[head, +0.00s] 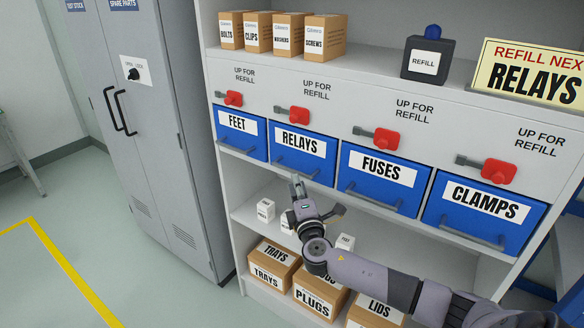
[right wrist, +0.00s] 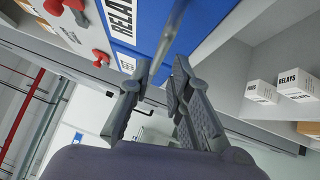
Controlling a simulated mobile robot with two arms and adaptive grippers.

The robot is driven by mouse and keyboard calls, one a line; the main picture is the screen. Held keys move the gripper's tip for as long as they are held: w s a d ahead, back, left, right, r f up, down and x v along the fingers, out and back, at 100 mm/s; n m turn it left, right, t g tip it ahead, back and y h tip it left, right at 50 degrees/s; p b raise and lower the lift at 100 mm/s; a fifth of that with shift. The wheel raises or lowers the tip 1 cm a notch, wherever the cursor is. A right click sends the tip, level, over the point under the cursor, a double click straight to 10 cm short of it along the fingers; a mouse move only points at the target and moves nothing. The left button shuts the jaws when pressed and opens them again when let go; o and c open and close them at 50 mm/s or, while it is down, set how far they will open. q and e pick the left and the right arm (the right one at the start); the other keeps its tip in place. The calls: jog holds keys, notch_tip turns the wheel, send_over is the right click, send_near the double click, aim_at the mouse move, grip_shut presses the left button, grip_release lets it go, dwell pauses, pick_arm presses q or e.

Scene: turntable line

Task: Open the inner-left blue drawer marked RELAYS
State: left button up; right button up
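The blue RELAYS drawer (head: 302,143) is second from the left in the row and looks closed, level with its neighbours. It has a grey bar handle, seen close in the right wrist view (right wrist: 171,38). My right gripper (head: 297,184) is at the lower front of this drawer, by the handle. In the right wrist view its fingers (right wrist: 158,78) are apart, with the handle bar running in between the tips. I cannot tell whether they touch it. A red switch (head: 299,115) with a grey lever pointing left sits above the drawer. My left gripper is not in view.
Blue drawers FEET (head: 240,126), FUSES (head: 378,200) and CLAMPS (head: 440,222) flank it, each under a red switch. A yellow sign (head: 487,66) reads RELAYS. Small white boxes (head: 265,210) and cartons (head: 273,262) stand below. A grey cabinet (head: 165,170) is at left.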

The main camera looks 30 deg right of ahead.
aim_at(292, 171)
jog(key=x, duration=0.6)
jog(key=shift+w+d+p, duration=0.1)
jog(key=shift+w+p, duration=0.05)
jog(key=shift+p, duration=0.2)
jog(key=shift+c, duration=0.5)
grip_shut()
